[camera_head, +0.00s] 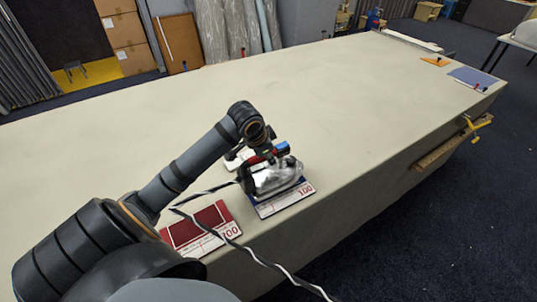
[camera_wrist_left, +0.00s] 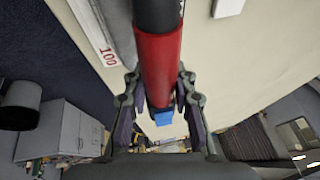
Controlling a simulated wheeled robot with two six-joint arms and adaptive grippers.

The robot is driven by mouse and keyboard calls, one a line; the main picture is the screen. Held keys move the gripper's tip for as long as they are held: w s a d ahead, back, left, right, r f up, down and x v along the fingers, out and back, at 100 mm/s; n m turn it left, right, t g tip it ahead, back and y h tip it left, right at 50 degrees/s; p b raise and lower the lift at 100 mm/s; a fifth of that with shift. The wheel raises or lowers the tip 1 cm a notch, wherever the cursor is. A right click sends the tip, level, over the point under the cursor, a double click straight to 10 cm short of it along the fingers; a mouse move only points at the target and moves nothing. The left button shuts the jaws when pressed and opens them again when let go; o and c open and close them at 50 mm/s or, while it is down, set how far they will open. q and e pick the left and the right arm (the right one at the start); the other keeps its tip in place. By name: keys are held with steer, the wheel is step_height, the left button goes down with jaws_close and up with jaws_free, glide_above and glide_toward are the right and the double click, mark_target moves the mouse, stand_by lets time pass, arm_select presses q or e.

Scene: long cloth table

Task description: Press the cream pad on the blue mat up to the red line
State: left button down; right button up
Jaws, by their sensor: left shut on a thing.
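My left gripper (camera_head: 262,158) is shut on the red and black handle of a silver iron (camera_head: 277,179). The red handle (camera_wrist_left: 160,65) also shows between its fingers in the left wrist view, with a blue end piece. The iron is over the blue mat (camera_head: 282,203), which has a white strip marked 100 along its front edge. I cannot tell whether the iron touches the mat. The cream pad and the red line cannot be made out; the iron covers much of the mat. My right gripper is not in view.
A red mat (camera_head: 193,230) marked 100 lies to the left of the blue mat. A striped cord (camera_head: 262,259) runs from the iron over it to the table's front edge. A white object (camera_head: 236,158) lies behind the iron. The far table (camera_head: 330,90) is mostly clear.

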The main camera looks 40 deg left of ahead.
arm_select(q)
steer(key=shift+f, duration=0.25)
steer(key=shift+s+f, duration=0.1)
steer(key=shift+f, duration=0.15)
stand_by(1.6)
step_height(320, 180, up, 3)
steer(key=p, duration=0.2)
steer(key=shift+f+p, duration=0.15)
steer(key=shift+p, duration=0.25)
step_height(320, 180, up, 5)
steer(key=p, duration=0.5)
steer(key=shift+f, duration=0.2)
